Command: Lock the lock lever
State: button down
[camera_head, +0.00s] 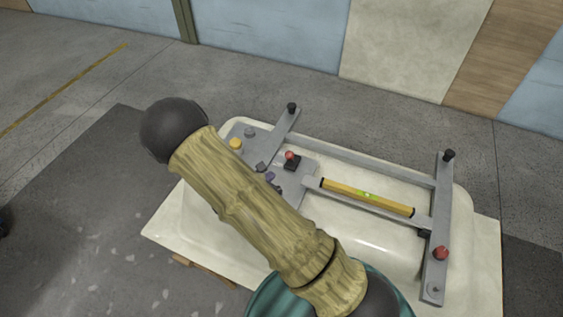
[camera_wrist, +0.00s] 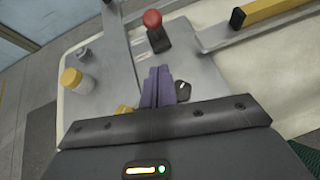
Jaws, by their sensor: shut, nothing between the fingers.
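A red-knobbed lever on a black base (camera_head: 291,160) stands on the grey plate of the metal frame, left of the yellow level. It also shows in the wrist view (camera_wrist: 153,30), beyond my fingers. I cannot tell for sure that it is the lock lever. My gripper (camera_wrist: 157,72) shows as two purple fingers, closed together with nothing between them, pointing at the plate. A small black part (camera_wrist: 183,90) lies just right of the fingers; contact cannot be told. In the head view my arm hides much of the plate's near side, and only small purple bits of the gripper show.
The frame lies across a cream bathtub shell (camera_head: 480,240). A yellow level (camera_head: 367,197) is on its crossbar. A second red knob (camera_head: 440,254) sits on the right bar. Yellow-capped posts (camera_wrist: 75,80) stand left of my fingers. Black knobs top the frame's far ends.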

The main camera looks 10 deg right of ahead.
aim_at(291, 156)
jog(key=x, duration=0.3)
jog(key=shift+d+p, duration=0.15)
jog(key=shift+p, duration=0.2)
jog(key=shift+w+d+r+p, duration=0.2)
jog(key=shift+w+d+p, duration=0.75)
jog(key=shift+w+d, duration=0.7)
jog(key=shift+a, duration=0.1)
